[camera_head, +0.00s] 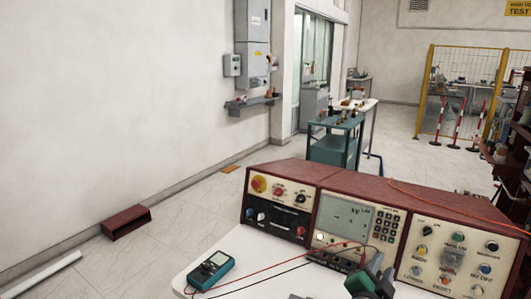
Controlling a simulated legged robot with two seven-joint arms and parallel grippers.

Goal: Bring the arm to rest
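My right gripper (372,275) shows at the bottom edge, right of centre, as a dark grey and green shape in front of the test console (318,174). It is small and partly cut off, so I cannot tell whether its fingers are open or shut. I cannot tell whether it touches the console or the leads. My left gripper is not in view. The console is dark red with cream panels, knobs and a grey display, and stands on a white table (235,250).
A teal multimeter (210,270) lies on the table's left part, with red and black leads running right. An orange cable lies over the console. A dark red box (126,222) sits on the floor. A green cart (333,145) and yellow fence (432,92) stand behind. Left floor is mostly clear.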

